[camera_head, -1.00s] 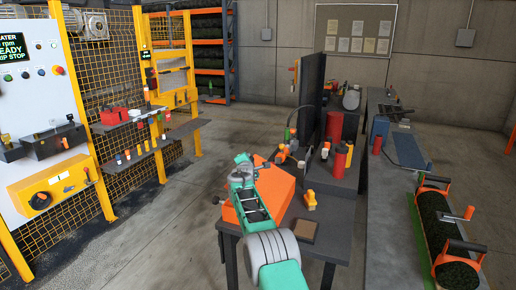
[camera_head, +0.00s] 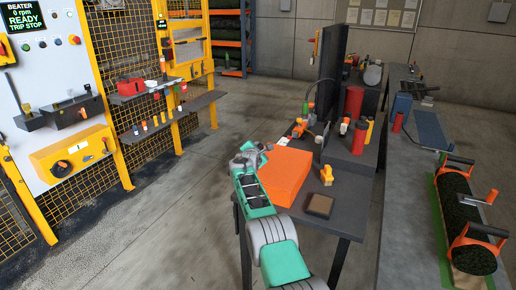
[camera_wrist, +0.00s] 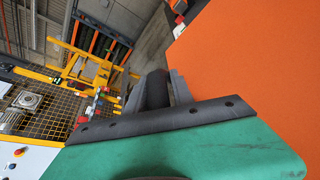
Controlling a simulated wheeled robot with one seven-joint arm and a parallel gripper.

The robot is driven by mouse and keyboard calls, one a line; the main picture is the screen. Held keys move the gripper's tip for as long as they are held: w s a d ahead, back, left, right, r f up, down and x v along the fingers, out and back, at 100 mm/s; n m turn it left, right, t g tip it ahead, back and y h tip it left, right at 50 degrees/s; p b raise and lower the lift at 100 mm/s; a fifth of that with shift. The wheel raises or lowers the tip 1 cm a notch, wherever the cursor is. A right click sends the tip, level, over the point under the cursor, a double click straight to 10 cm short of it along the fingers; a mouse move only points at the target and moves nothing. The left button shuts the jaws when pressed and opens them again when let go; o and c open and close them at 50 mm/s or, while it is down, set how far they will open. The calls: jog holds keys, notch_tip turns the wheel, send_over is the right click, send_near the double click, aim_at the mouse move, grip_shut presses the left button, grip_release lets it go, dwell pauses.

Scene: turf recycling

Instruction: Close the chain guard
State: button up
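A yellow framed opening with a mesh panel (camera_head: 187,48) stands in the yellow fence at the back left. I cannot tell for certain whether this is the chain guard, or whether it is open. My gripper (camera_head: 251,154) is over the left edge of the dark table, far from the fence. In the wrist view my gripper (camera_wrist: 156,90) shows two grey fingers spread apart. A dark rounded shape shows between them, and I cannot tell whether it is part of the gripper. The yellow frame also shows in the wrist view (camera_wrist: 88,70).
An orange box (camera_head: 287,177) lies on the dark table (camera_head: 340,222) right beside my gripper. A control panel (camera_head: 50,75) and a shelf with small coloured items (camera_head: 170,117) are at the left. The floor (camera_head: 175,220) between fence and table is clear.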

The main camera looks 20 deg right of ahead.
jog(key=shift+d+r, duration=0.1)
jog(key=shift+s, duration=0.1)
jog(key=shift+s+a+r+b, duration=0.3)
jog(key=shift+s+a, duration=0.1)
jog(key=shift+s, duration=0.1)
jog(key=b+v, duration=0.1)
jog(key=v, duration=0.5)
jog(key=shift+s+f, duration=0.15)
